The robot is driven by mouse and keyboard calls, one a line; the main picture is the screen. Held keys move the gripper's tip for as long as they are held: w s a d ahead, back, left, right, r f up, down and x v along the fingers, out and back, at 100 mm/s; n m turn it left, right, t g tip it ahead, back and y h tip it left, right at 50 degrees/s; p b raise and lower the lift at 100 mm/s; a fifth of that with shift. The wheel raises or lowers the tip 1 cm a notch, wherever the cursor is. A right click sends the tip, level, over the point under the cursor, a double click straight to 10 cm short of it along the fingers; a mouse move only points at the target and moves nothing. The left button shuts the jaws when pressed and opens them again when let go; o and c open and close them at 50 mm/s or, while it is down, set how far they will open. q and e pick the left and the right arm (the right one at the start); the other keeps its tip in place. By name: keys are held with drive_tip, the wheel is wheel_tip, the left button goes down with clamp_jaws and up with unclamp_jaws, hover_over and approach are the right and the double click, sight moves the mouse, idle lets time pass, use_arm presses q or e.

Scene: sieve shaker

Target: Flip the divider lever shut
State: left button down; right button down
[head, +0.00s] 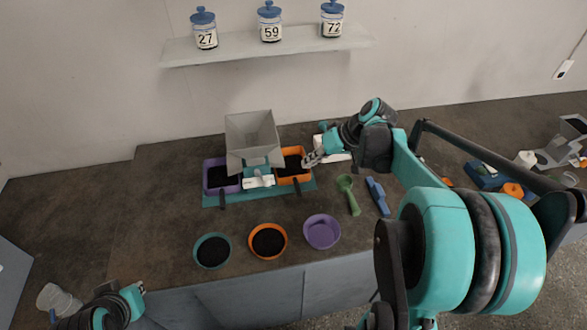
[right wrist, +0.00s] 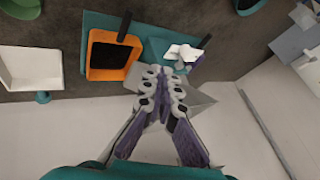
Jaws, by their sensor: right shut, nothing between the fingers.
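The sieve shaker stands on a teal base (head: 212,200) with a grey hopper (head: 252,133) above it. A purple bin (head: 220,188) holding dark material is on its left and an orange bin (head: 296,180) with dark material on its right. A small white part (head: 258,181), apparently the divider lever, sits between the bins below the hopper. It also shows in the right wrist view (right wrist: 183,53). My right gripper (head: 308,161) is shut and empty, beside the orange bin; in its wrist view (right wrist: 165,74) the fingertips overlap the hopper. Part of my left arm shows at bottom left; its fingers are unclear.
Three bowls, teal (head: 212,250), orange (head: 268,241) and purple (head: 322,232), stand in front. A green scoop (head: 348,195) and a blue tool (head: 377,197) lie to the right. Jars (head: 270,24) stand on a high shelf. The left worktop is clear.

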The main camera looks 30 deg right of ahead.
sight(266, 185)
drive_tip(key=w+a+f+b, duration=0.3)
drive_tip(key=w+a+f, duration=0.2)
drive_tip(key=a+f, duration=0.2)
drive_tip(key=shift+a+f+b, duration=0.25)
drive_tip(key=shift+a+b, duration=0.05)
drive_tip(key=shift+b, duration=0.1)
drive_tip(key=shift+s+a+m+t+h+p, duration=0.35)
drive_tip(key=shift+a+m, duration=0.1)
drive_tip(key=shift+m, duration=0.25)
drive_tip(key=a+m+h, duration=0.1)
drive_tip(key=a+m+h+p, duration=0.1)
drive_tip(key=m, duration=0.1)
drive_tip(key=shift+s+a+r+t, duration=0.1)
drive_tip(key=shift+s+a+t, duration=0.25)
drive_tip(key=shift+a+p, duration=0.4)
drive_tip(key=shift+a, duration=0.8)
drive_tip(key=shift+w+d, duration=0.2)
drive_tip(key=shift+d, duration=0.05)
